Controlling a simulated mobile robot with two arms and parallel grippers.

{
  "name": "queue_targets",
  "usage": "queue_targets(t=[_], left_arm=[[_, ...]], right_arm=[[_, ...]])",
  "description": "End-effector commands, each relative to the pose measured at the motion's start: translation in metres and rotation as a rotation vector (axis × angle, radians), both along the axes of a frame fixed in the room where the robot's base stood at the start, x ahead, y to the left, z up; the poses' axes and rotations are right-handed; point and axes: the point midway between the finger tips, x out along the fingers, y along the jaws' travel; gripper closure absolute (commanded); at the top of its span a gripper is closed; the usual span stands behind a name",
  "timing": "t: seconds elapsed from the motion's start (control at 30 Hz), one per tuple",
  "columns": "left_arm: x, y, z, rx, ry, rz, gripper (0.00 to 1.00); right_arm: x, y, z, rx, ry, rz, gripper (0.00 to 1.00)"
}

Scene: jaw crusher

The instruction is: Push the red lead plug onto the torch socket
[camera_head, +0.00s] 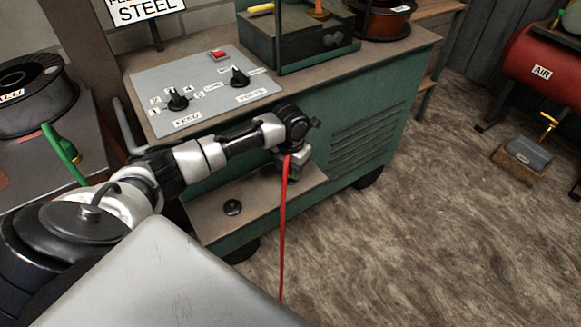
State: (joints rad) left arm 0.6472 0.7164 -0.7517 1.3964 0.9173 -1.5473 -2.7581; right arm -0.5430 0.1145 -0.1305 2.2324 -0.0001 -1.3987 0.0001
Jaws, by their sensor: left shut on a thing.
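My left arm reaches in from the left across the front of the green welding machine (345,125). Its gripper (291,172) is at the front of the machine, above the lower shelf, and is shut on the red lead's plug. The plug itself is hidden by the gripper. The red lead (283,235) hangs down from the gripper towards the floor. A dark round fitting (232,207) is on the lower shelf, left of and below the gripper and apart from it. I cannot tell whether it is the torch socket. My right gripper is not in view.
The grey control panel (205,92) with knobs and a red switch lies on the machine's top. A wire spool (30,95) and a green cable (62,148) are at the left. A red air tank (545,65) stands at the right. The floor on the right is mostly clear.

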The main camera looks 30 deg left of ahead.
Motion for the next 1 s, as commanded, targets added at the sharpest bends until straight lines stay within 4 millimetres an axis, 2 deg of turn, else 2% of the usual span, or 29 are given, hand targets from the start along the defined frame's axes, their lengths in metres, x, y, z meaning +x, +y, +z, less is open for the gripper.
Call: queue_targets(t=[0.77,1.0], left_arm=[[0.0001,0.0000,0.0003,0.000,0.000,0.000,0.84],[0.0004,-0.0002,0.0005,0.000,0.000,0.000,0.84]], right_arm=[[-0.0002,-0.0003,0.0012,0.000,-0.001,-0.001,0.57],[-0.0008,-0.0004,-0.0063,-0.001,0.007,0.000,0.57]])
